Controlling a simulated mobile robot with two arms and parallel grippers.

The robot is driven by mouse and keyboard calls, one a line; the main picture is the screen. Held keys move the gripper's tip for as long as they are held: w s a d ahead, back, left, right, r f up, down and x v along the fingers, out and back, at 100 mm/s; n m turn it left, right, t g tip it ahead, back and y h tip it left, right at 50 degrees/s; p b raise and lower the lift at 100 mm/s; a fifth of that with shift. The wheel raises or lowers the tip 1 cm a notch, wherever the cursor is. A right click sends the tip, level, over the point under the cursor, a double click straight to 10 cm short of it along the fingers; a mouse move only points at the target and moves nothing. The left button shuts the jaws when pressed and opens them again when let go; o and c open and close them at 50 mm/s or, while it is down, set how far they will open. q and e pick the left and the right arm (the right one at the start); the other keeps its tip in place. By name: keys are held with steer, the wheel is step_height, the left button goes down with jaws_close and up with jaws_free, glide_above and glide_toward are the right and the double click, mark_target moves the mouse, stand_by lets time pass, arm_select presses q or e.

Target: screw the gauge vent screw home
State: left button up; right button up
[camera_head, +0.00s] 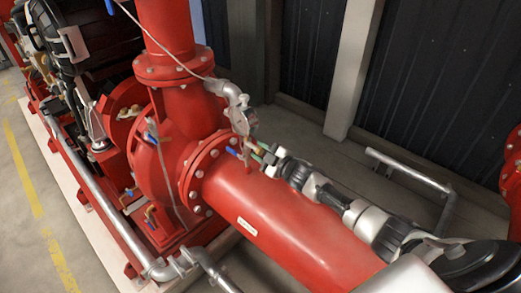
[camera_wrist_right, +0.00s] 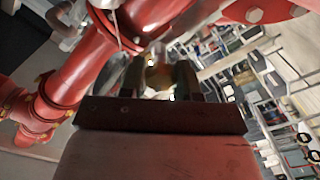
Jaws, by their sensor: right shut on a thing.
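My right gripper (camera_head: 260,153) reaches in from the lower right, above the red pipe and close to the gauge (camera_head: 250,117) beside the flange. In the right wrist view, the right gripper's fingers (camera_wrist_right: 159,80) are shut on a small brass-coloured piece, the gauge vent screw (camera_wrist_right: 158,74). The fingers cover much of the screw, and its thread and seat are hidden. In the head view the screw is too small to make out. My left gripper is not in view.
A large red pipe (camera_head: 285,225) runs under my right arm to a bolted flange (camera_head: 205,165). A thin grey line (camera_head: 165,55) and a silver elbow (camera_head: 228,90) are close to the gauge. A grey rail (camera_head: 410,172) stands at the right, before the dark wall.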

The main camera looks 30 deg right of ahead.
steer(key=m, duration=0.5)
steer(key=shift+m+p, duration=0.3)
steer(key=shift+m, duration=0.1)
stand_by(0.4)
steer(key=o, duration=0.9)
steer(key=shift+s, duration=0.1)
steer(key=shift+b+v, duration=0.85)
steer(key=shift+v, duration=4.5)
